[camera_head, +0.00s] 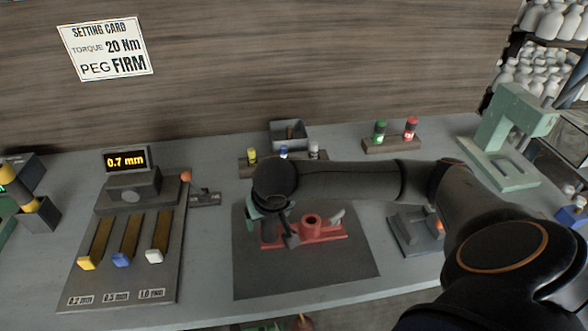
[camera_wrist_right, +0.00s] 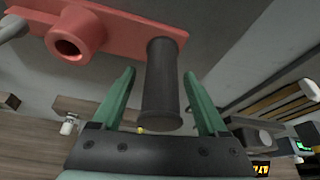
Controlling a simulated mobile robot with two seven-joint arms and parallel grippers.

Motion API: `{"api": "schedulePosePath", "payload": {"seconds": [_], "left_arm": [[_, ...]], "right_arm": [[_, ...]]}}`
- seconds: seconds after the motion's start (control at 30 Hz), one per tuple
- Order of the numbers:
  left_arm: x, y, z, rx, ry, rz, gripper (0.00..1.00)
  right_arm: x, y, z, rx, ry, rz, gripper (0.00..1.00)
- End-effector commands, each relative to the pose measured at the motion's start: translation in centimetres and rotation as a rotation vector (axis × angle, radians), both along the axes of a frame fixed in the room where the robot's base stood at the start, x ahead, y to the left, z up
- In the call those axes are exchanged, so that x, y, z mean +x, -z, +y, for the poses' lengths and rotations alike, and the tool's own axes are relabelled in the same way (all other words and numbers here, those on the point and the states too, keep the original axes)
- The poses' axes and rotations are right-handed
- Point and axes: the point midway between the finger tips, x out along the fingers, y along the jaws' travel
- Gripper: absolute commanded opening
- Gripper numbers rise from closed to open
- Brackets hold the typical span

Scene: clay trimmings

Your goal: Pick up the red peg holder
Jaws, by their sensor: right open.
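A red fixture (camera_head: 318,232) with a raised round socket lies on the dark mat (camera_head: 310,278) in the head view. It also shows at the top of the right wrist view (camera_wrist_right: 105,30). A dark upright cylinder (camera_wrist_right: 161,85) stands out from its plate. My right gripper (camera_wrist_right: 160,75) is open, its green fingers on both sides of this cylinder with gaps visible. In the head view my right gripper (camera_head: 262,214) is partly hidden by its own wrist. A red-topped piece (camera_head: 411,128) stands in a wooden rack at the back. My left gripper is not seen.
A gauge board (camera_head: 125,270) with yellow, blue and white sliders is at left. A wooden rack (camera_head: 392,145) also holds a green-topped piece (camera_head: 380,131). A grey bin (camera_head: 289,133) stands at the back. A green press (camera_head: 505,140) stands right. The mat's front is clear.

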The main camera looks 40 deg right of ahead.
Motion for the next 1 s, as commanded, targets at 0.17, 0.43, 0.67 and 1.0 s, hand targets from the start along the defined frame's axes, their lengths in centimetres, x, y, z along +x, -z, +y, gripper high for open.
{"api": "schedulePosePath", "payload": {"seconds": [0.17, 0.43, 0.67, 1.0], "left_arm": [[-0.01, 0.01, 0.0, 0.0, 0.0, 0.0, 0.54], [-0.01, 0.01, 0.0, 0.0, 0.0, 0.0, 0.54], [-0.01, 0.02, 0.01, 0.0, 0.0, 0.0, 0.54], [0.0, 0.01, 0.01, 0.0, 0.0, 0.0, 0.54]], "right_arm": [[0.02, 0.03, 0.02, 0.001, 0.0, 0.0, 0.77], [0.01, 0.0, 0.04, 0.001, 0.0, 0.0, 0.48], [0.01, -0.02, 0.04, 0.001, 0.0, 0.0, 0.23], [0.02, -0.04, 0.04, 0.001, 0.0, 0.0, 0.0]]}}
